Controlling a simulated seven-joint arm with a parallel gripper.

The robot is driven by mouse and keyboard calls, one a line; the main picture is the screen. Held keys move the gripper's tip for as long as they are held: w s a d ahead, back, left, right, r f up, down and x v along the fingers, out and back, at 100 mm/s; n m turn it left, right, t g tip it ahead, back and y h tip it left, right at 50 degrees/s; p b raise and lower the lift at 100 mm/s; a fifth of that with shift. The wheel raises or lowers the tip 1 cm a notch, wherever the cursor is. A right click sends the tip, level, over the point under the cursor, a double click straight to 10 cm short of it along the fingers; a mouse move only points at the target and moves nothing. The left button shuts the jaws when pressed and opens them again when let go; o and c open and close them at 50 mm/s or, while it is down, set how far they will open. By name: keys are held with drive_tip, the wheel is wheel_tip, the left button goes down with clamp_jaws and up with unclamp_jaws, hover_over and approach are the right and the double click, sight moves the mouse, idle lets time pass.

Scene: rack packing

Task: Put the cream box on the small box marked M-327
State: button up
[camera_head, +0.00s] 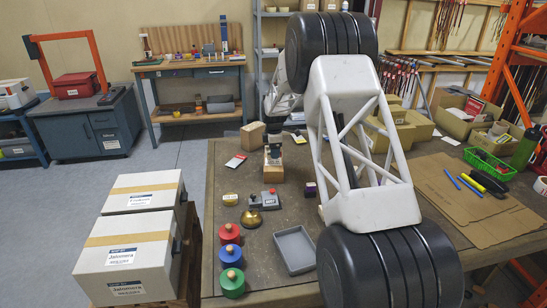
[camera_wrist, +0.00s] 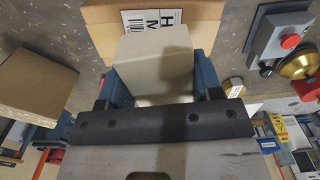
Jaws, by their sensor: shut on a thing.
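My gripper (camera_wrist: 155,95) is shut on the cream box (camera_wrist: 155,62), which sits between its two blue fingers. Beyond it in the wrist view is a brown cardboard box (camera_wrist: 103,30) with a white label. The letters H and M show on the label; the rest is covered by the cream box. In the head view my gripper (camera_head: 273,148) is above this small cardboard box (camera_head: 273,172) on the table. I cannot tell whether the cream box touches it. My arm links hide part of the table.
Another cardboard box (camera_head: 252,136) stands close behind, to the left. A grey device with a red button (camera_head: 269,199) and a brass bell (camera_head: 251,218) are in front. Red (camera_head: 229,233), blue (camera_head: 230,254) and green (camera_head: 232,282) round containers and a grey tray (camera_head: 295,249) are nearer.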

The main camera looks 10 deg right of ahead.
sight(274, 161)
drive_tip(key=shift+w+f, duration=0.1)
drive_tip(key=shift+w, duration=0.35)
drive_tip(key=shift+f, duration=1.7)
drive_tip(key=shift+f, duration=0.1)
drive_tip(key=o, duration=1)
drive_tip(key=shift+c, duration=0.2)
wheel_tip(274, 161, up, 11)
drive_tip(key=shift+r, duration=0.6)
